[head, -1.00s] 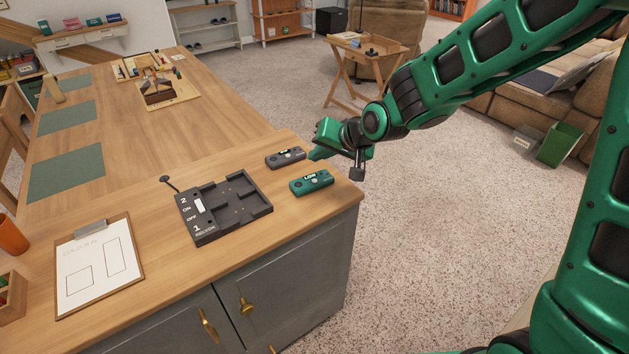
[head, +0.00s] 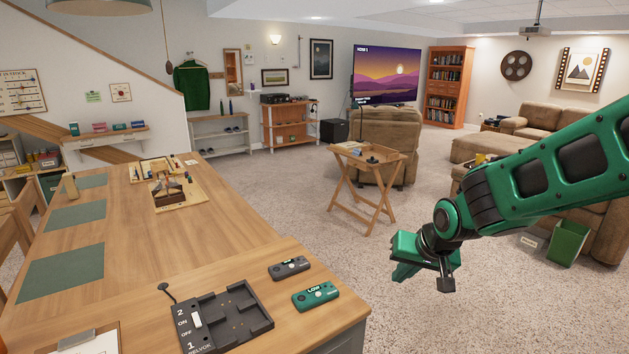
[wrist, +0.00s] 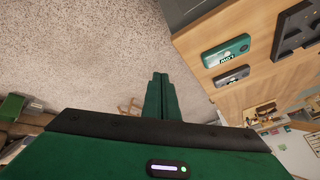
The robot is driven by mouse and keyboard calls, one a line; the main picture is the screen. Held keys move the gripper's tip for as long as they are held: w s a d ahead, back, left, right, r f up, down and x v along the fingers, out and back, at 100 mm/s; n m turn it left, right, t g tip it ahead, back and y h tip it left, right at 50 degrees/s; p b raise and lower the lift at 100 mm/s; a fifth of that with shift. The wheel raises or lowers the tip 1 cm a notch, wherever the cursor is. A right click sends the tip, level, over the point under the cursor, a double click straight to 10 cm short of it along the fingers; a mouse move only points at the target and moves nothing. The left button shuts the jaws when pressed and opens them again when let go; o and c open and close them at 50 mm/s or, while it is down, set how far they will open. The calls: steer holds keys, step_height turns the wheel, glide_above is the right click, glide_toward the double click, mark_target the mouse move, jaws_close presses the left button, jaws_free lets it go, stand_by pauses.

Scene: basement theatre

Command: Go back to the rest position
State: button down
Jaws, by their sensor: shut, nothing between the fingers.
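My green gripper (head: 405,270) hangs over the carpet, to the right of the wooden counter and clear of it. In the wrist view its fingers (wrist: 160,97) are together with nothing between them. A green device marked LOW (head: 315,296) and a grey device (head: 289,268) lie on the counter near its right edge. Both also show in the wrist view, the green one (wrist: 226,50) above the grey one (wrist: 231,76). A dark dock (head: 222,318) with empty-looking bays lies to their left.
The counter (head: 130,250) fills the left side. A small folding wooden table (head: 365,163) stands on the carpet behind my gripper. A green bin (head: 567,242) stands by the brown sofa at right. The carpet (head: 440,325) below my gripper is bare.

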steer(key=s+d+r+m+g+h, duration=0.2)
steer(key=s+d+r+g+h, duration=0.1)
steer(key=s+d, duration=1.3)
steer(key=s+d+m+g+y, duration=0.1)
steer(key=s+d+m+g, duration=0.1)
steer(key=s, duration=1.2)
steer(key=d+g, duration=0.1)
steer(key=d, duration=0.1)
steer(key=shift+s+d+r, duration=0.2)
steer(key=shift+s+d, duration=0.15)
steer(key=shift+s, duration=0.05)
steer(key=shift+w+f, duration=0.25)
steer(key=shift+w, duration=0.4)
steer(key=shift+d, duration=0.1)
